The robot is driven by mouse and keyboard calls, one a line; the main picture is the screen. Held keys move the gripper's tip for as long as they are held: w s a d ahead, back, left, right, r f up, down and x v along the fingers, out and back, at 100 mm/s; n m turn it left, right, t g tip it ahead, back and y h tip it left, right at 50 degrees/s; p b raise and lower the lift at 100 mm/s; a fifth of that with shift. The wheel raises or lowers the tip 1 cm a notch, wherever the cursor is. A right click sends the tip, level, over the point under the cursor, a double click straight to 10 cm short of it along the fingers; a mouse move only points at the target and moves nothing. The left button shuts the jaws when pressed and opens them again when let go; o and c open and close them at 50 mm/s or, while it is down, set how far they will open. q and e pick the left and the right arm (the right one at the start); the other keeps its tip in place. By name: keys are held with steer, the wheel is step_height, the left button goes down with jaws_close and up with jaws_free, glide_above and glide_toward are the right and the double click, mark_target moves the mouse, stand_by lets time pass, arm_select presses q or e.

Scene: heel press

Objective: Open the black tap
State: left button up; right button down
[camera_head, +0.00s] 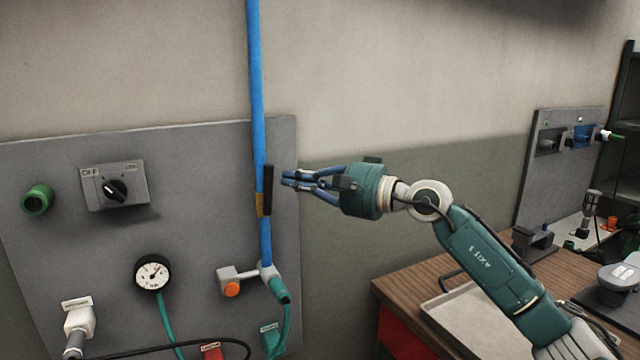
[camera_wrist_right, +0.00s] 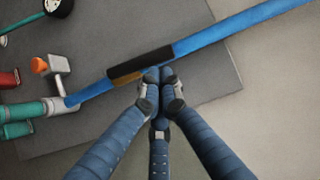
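The black tap (camera_head: 268,190) is a dark lever with a brass-coloured body on the vertical blue pipe. The lever lies upright alongside the pipe. It also shows in the right wrist view (camera_wrist_right: 141,62), just beyond the fingertips. My right gripper (camera_head: 286,180) is just right of the lever, with a small gap in the head view. Its blue fingers are drawn together at the tips (camera_wrist_right: 160,84), and nothing shows between them. Whether the tips touch the lever is hard to tell in the wrist view. My left gripper is in neither view.
The blue pipe (camera_head: 253,80) runs down a grey panel (camera_head: 60,170) with a rotary switch (camera_head: 115,187), a gauge (camera_head: 152,273) and an orange-knobbed valve (camera_head: 232,288). A wooden bench (camera_head: 400,285) with a tray (camera_head: 450,318) stands at the lower right.

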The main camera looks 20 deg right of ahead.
steer(key=v, duration=1)
steer(key=shift+s, duration=0.1)
